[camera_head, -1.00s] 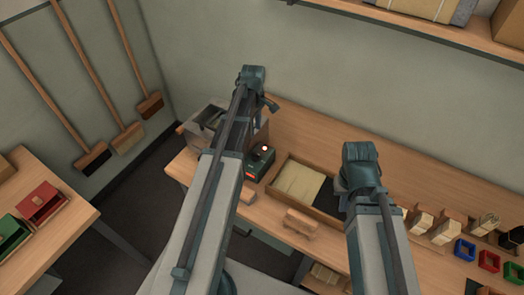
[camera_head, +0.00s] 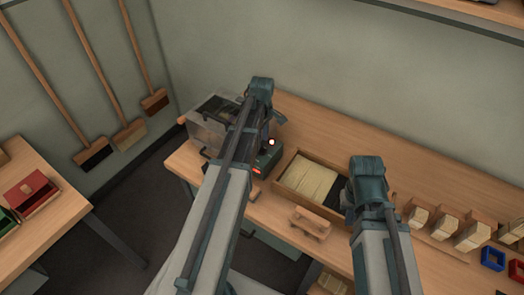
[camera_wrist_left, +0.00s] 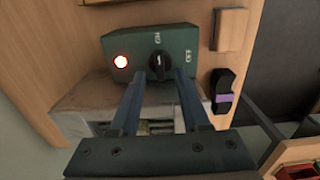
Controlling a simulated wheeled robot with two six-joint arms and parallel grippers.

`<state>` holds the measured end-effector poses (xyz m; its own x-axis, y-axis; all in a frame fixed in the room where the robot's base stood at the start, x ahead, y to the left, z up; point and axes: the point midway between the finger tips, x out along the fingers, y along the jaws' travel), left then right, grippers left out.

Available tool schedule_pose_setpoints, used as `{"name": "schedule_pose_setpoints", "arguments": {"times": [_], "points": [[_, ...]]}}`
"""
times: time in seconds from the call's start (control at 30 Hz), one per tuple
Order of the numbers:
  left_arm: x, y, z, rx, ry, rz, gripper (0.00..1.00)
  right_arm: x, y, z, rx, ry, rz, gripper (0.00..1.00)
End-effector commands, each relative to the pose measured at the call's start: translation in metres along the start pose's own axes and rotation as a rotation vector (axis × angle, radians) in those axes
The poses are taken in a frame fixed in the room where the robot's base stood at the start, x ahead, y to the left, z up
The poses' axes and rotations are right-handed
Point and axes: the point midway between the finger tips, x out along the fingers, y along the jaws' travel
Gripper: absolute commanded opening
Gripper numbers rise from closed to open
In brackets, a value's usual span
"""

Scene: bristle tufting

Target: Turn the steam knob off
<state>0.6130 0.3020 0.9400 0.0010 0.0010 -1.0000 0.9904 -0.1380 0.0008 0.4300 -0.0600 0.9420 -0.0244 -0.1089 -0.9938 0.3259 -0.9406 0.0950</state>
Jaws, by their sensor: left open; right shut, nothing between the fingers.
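The steam knob (camera_wrist_left: 159,64) is a black round knob with a pale mark on a dark green control box (camera_wrist_left: 197,40), seen in the left wrist view. A lit red-white lamp (camera_wrist_left: 121,61) is left of the knob. My left gripper (camera_wrist_left: 164,75) is open, its two blue fingers pointing at the knob, one tip to each side of it in the picture; I cannot tell if they touch it. In the head view the green box (camera_head: 264,165) shows beside my left arm, which hides that gripper's fingers. My right gripper's fingers are hidden behind its arm.
A grey see-through case (camera_head: 206,128) stands left of the box. A wooden tray of pale bristles (camera_head: 307,178) and a small wooden stand (camera_head: 311,223) lie right. A black block with a purple band (camera_wrist_left: 222,91) is near the box.

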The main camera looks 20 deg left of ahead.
Motion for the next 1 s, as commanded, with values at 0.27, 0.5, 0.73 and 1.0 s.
{"name": "schedule_pose_setpoints", "arguments": {"times": [0.27,0.5,0.73,1.0], "points": [[0.029,0.000,0.000,0.000,0.000,0.000,0.46,0.029,-0.003,-0.002,0.000,0.000,0.000,0.00],[0.028,0.000,0.000,0.000,0.000,0.000,0.46,0.028,-0.003,-0.002,0.000,0.000,0.000,0.00],[0.028,0.000,0.000,0.000,0.000,0.000,0.14,0.028,-0.003,-0.002,0.000,0.000,0.000,0.00],[0.028,0.000,0.000,0.000,0.000,0.000,0.00,0.028,-0.003,-0.002,0.000,0.000,0.000,0.00]]}}
